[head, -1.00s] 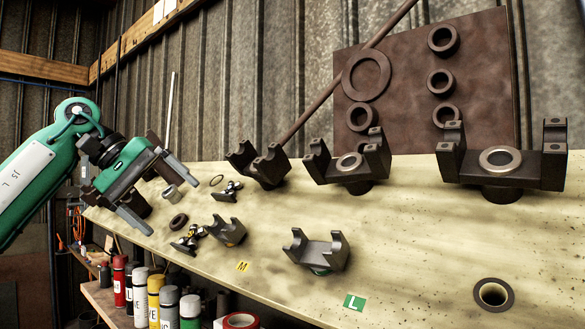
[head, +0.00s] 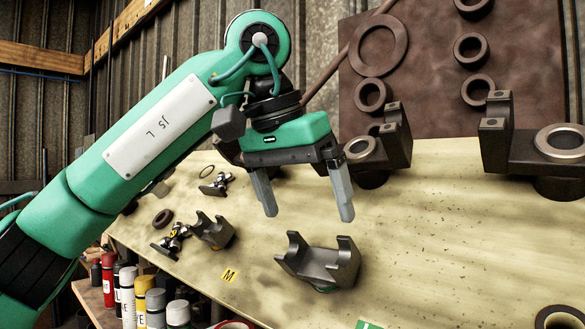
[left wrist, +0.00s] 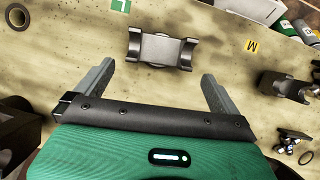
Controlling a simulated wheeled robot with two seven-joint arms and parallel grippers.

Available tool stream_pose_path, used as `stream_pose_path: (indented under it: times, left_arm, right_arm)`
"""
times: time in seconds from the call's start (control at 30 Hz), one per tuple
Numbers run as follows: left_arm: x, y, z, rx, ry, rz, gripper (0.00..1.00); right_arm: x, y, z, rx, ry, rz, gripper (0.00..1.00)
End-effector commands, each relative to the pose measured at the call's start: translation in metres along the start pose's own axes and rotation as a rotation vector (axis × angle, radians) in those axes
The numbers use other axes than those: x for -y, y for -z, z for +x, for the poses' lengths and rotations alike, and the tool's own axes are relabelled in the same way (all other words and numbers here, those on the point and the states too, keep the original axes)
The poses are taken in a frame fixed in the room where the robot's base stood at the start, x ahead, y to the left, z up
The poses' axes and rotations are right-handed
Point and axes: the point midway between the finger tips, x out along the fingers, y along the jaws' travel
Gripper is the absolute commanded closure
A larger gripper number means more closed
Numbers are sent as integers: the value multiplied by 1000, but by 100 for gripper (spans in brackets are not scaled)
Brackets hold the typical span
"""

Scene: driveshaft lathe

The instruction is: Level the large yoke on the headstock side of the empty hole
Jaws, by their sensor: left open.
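The large dark yoke (head: 318,262), with two curved-topped arms, sits on the sloping pale board near the green L label (head: 368,324). It also shows in the left wrist view (left wrist: 160,49), just beyond my fingertips. I cannot tell exactly how level it is. My left gripper (head: 308,214) is open and empty, above and behind the yoke in the head view, apart from it. In the left wrist view its fingers (left wrist: 158,72) lie either side of the yoke's width. The empty ringed hole (left wrist: 17,18) is at the far left there. My right gripper is not in view.
A smaller yoke (head: 212,232) stands near the yellow M label (head: 228,275), with small joint crosses beside it. Large yokes with rings (head: 510,145) stand along the back right. Spray cans (head: 155,305) stand below the board's edge.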

Motion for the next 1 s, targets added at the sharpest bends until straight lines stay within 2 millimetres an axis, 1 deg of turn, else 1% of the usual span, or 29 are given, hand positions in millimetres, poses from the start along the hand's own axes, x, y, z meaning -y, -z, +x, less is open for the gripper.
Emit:
stream_pose_path:
  times: [0.03,0.2,0.27,0.4,0.53,0.83,0.87,1.0]
  left_arm:
    - [1,0,11,2,0,-1,0]
    - [1,0,43,2,-1,-1,0]
    - [1,0,52,1,-1,-1,0]
    - [1,0,69,1,-1,-2,0]
    - [0,0,77,-1,-2,-2,0]
    - [0,0,80,-1,-1,-2,0]
    - [0,0,80,-1,-1,-2,2]
    - [0,0,80,-1,-2,-2,29]
  right_arm:
    - [-1,6,-1,-9,-1,0,64]
    - [-3,15,-3,-21,-3,0,64]
    - [-4,13,-3,-19,-4,0,64]
    - [-3,1,-3,1,-4,-1,64]
    - [-2,-6,-4,7,-2,-1,64]
    - [-2,-3,-4,0,-2,-1,64]
    - [-2,-2,-4,0,-2,-1,64]
    - [-2,-1,-4,-3,-2,-2,64]
